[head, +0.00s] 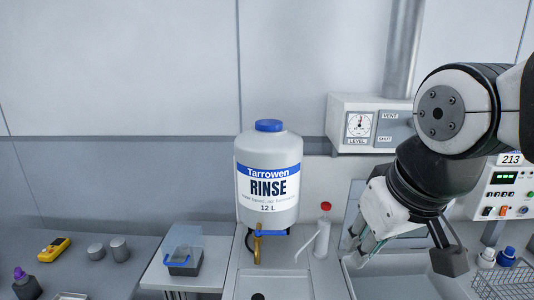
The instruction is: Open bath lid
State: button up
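The controller (500,186) has a display reading 213 and stands at the far right. A pale panel (353,203) shows behind my gripper. My arm hides much of this area, so I cannot clearly make out the bath lid or its position.
A Rinse bottle (268,205) with a brass tap stands above a sink (275,285) in the middle. A red-capped bottle (323,232) is left of my gripper. Blue-capped bottles (506,257) and a wire basket (505,283) sit at right. A small blue-edged box (184,262) is left.

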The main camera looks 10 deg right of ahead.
jog(key=w+d+f+n+g+h+b, duration=0.1)
jog(key=w+d+f+n+g+h, duration=0.2)
jog(key=w+d, duration=0.65)
jog(key=w+d+f+n+g+h+b, duration=0.15)
jog(key=w+d+f+h, duration=0.3)
jog(key=w+d, duration=0.5)
jog(key=w+d+r+n+h+b, duration=0.1)
jog(key=w+d+r+n+h, duration=0.15)
jog(key=w, duration=0.35)
jog(key=w+d+r+n+h+b, duration=0.1)
jog(key=w+d+r+n+h, duration=0.1)
jog(key=w+d+r+h, duration=0.3)
jog(key=shift+y, duration=0.4)
jog(key=x, duration=0.4)
jog(key=f+x, duration=0.1)
jog(key=x, duration=0.2)
jog(key=f+x, duration=0.1)
jog(key=x, duration=0.3)
jog(key=shift+w+f, duration=0.25)
jog(key=shift+f, duration=0.05)
jog(key=shift+a, duration=0.1)
jog(key=shift+c, duration=0.5)
grip_shut()
